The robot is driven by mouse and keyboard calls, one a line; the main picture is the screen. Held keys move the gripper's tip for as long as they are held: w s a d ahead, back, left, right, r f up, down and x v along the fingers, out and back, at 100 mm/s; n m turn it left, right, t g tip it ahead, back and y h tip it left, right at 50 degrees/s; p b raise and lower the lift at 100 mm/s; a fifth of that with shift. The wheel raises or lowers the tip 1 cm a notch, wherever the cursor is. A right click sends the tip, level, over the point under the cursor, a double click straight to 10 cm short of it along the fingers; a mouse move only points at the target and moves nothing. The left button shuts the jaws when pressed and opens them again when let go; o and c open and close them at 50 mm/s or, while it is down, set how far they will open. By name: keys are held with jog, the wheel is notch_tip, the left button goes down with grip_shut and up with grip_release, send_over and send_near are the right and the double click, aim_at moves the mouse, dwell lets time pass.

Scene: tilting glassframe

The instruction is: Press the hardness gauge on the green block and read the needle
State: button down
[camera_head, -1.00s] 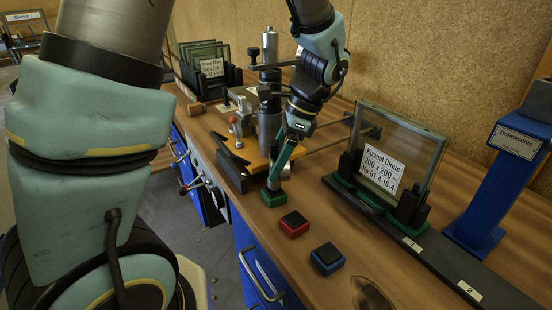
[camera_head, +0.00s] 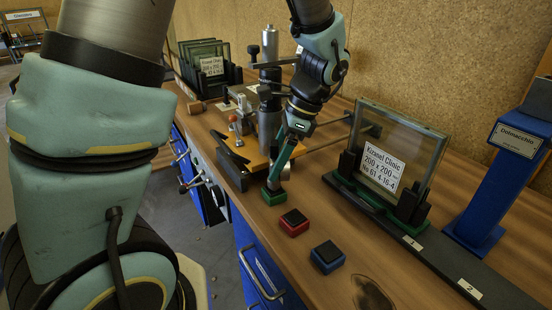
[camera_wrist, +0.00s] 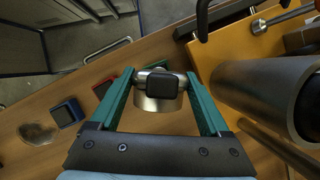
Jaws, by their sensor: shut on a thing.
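My gripper (camera_head: 281,166) points down over the bench, shut on the hardness gauge (camera_head: 274,184), a small grey cylinder. In the wrist view the gauge (camera_wrist: 158,103) sits between the two teal fingers, with a dark square face toward the camera. No needle or scale can be read on it. The green block (camera_head: 273,197) is right under the gauge in the head view. The gauge's lower end appears to be on its top, but I cannot tell whether it is pressed. In the wrist view the gauge and fingers largely hide the green block.
A red block (camera_head: 294,222) and a blue block (camera_head: 327,257) lie nearer along the bench. A framed glass pane (camera_head: 394,160) stands to the right, beside a blue post (camera_head: 496,180). A fixture with a metal cylinder (camera_head: 269,115) stands close behind my gripper.

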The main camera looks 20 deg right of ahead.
aim_at(271, 143)
jog(key=shift+r+p, duration=3.3)
jog(key=shift+r, duration=0.25)
jog(key=shift+f, duration=0.1)
jog(key=shift+s, duration=0.1)
